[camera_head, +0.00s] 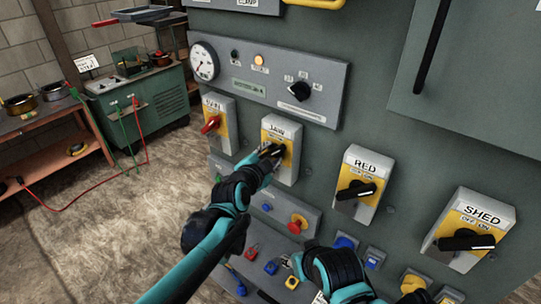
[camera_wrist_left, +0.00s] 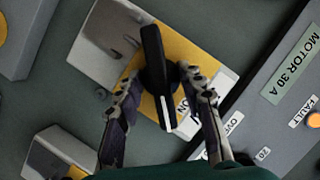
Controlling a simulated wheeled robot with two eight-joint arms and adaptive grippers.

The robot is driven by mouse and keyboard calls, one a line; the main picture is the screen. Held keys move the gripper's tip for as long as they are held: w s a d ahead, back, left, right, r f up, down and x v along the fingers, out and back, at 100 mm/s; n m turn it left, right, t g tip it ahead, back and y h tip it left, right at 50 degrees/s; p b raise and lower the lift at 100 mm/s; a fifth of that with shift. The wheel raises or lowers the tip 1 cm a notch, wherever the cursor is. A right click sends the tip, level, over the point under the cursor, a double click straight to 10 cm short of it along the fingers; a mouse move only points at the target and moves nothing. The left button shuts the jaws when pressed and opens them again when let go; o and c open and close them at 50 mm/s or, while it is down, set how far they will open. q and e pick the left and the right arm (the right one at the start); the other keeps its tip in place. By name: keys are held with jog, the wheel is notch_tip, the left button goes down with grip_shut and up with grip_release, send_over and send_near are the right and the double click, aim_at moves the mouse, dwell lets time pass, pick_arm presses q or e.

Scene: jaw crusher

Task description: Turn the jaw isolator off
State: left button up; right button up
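The jaw isolator (camera_head: 282,136) is a white and yellow box labelled JAW on the green panel. Its black rotary handle (camera_wrist_left: 154,62) shows in the left wrist view, with a white line at its lower end. My left gripper (camera_head: 268,154) is at this handle. In the left wrist view my left gripper's fingers (camera_wrist_left: 160,80) stand on either side of the handle, with a narrow gap visible; contact is unclear. The fingers partly cover the handle and label in the head view. My right gripper (camera_head: 297,264) is low at the panel, its fingers too dark and small to read.
Beside the jaw isolator are the MAIN isolator (camera_head: 216,122) with a red handle, the RED isolator (camera_head: 361,184) and the SHED isolator (camera_head: 469,229). A gauge panel (camera_head: 268,80) is above, and buttons with padlocks are below. A workbench (camera_head: 55,140) stands left.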

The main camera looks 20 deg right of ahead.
pick_arm(q)
grip_shut()
jog(key=shift+a+n, duration=0.1)
jog(key=shift+n, duration=0.2)
jog(key=shift+w+r+n+g+h+p, duration=0.15)
jog(key=shift+n+g+h+p, duration=0.15)
jog(key=shift+n+g+p, duration=0.6)
jog(key=n+g+h, duration=0.1)
jog(key=n, duration=0.1)
jog(key=shift+a+n, duration=0.1)
jog(key=shift+n, duration=0.2)
jog(key=shift+w+n+g+h+p, duration=0.1)
jog(key=shift+n+g+h+p, duration=0.25)
jog(key=shift+n+g, duration=0.4)
jog(key=shift+n+g+h, duration=0.25)
jog(key=shift+n+h, duration=0.2)
jog(key=shift+n, duration=0.6)
jog(key=n+h, duration=0.1)
jog(key=n, duration=0.1)
jog(key=n+g+h+b, duration=0.1)
jog(key=shift+a+n+g, duration=0.1)
jog(key=shift+n+g, duration=0.2)
jog(key=shift+n, duration=0.1)
